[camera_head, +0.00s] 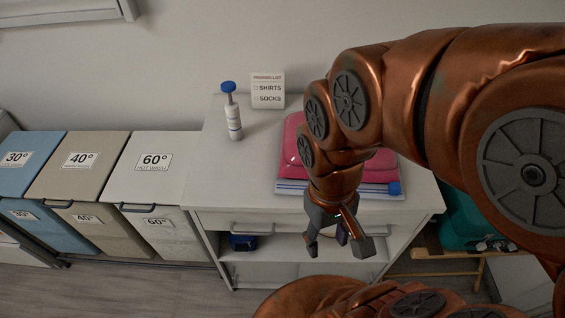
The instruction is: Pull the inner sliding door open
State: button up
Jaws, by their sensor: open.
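A white cabinet (215,175) stands in the middle of the camera_head view. A bar handle (251,230) shows on the left of its front, under the top. Below it is an open shelf space (285,246). I cannot make out clearly which panel is the inner sliding door; part of the front is hidden behind my gripper and arm. My gripper (340,243) is open and empty, pointing down in front of the right half of the cabinet front. I cannot tell whether it touches the cabinet.
A blue-capped bottle (234,121), a sign (268,91) and a pink item (292,150) on a blue-and-white one (290,187) are on the cabinet top. A small blue thing (242,242) lies in the shelf space. Labelled bins (150,185) stand left, a teal container (458,222) right.

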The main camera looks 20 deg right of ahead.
aim_at(238, 272)
jog(key=u, duration=0.55)
jog(key=k, duration=1.25)
jog(key=u, duration=0.85)
jog(key=i, duration=0.85)
jog(key=u, duration=0.75)
